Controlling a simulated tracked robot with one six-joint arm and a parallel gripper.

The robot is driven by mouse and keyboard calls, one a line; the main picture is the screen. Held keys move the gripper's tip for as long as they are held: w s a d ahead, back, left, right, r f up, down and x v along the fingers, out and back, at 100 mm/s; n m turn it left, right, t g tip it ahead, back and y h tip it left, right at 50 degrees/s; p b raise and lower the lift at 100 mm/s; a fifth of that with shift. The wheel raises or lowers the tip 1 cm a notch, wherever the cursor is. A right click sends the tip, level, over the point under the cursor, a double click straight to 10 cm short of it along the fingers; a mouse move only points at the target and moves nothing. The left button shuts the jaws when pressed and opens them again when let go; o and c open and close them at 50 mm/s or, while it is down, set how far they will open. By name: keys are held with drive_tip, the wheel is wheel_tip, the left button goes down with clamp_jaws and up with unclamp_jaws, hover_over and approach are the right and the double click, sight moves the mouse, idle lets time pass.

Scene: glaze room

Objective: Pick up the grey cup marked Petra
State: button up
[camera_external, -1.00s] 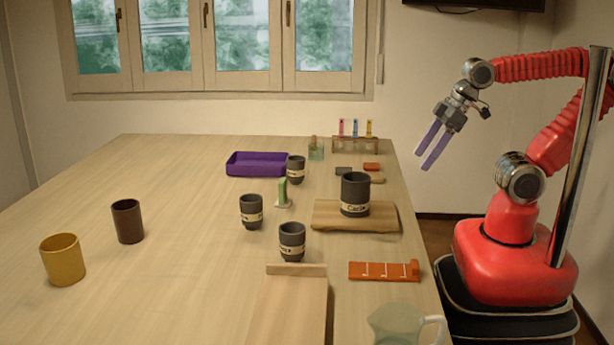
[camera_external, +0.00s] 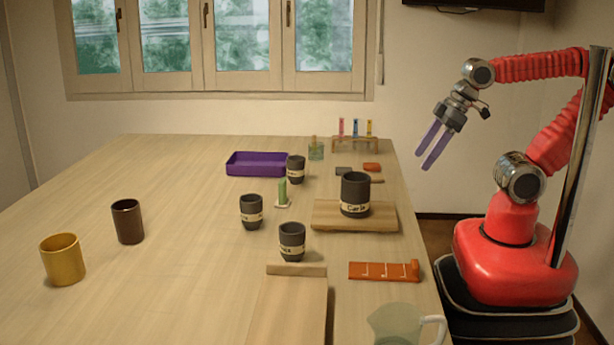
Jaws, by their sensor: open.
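Several dark grey cups with pale name bands stand upright on the table. One grey cup (camera_external: 251,212) is near the middle, a second grey cup (camera_external: 292,242) is nearer the camera, and a third grey cup (camera_external: 296,170) is farther back by the purple tray. A larger grey cup (camera_external: 355,194) stands on a wooden board, and its band seems to read "Carla". The other bands are too small to read, so I cannot tell which one says Petra. My gripper (camera_external: 429,157) has purple fingers, is open and empty, and hangs in the air right of the table's edge.
A wooden board (camera_external: 325,223), a green piece (camera_external: 282,192), a purple tray (camera_external: 257,172), an orange strip (camera_external: 384,271), a test-tube rack (camera_external: 355,144) and a glass jug (camera_external: 395,325) stand around the cups. A brown cup (camera_external: 128,222) and a yellow mug (camera_external: 62,260) are left, with clear table between.

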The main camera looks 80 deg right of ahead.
drive_tip(key=shift+c, duration=0.2)
drive_tip(key=shift+c, duration=1.1)
drive_tip(key=w+d+r+n+t, duration=0.1)
drive_tip(key=w+d+r+t, duration=0.1)
drive_tip(key=w, duration=0.7)
drive_tip(key=w+d+r+t+h, duration=0.1)
drive_tip(key=w+d+r+t, duration=0.15)
drive_tip(key=w, duration=0.65)
drive_tip(key=w+d+r+n+t, duration=0.1)
drive_tip(key=w+r+t, duration=0.1)
drive_tip(key=w, duration=0.7)
drive_tip(key=w+a+f+n+g+y, duration=0.2)
drive_tip(key=w+a+f+n+y, duration=0.4)
drive_tip(key=w+a+f+y, duration=0.3)
drive_tip(key=a+f+y, duration=0.1)
drive_tip(key=a, duration=0.2)
drive_tip(key=shift+a+f, duration=0.2)
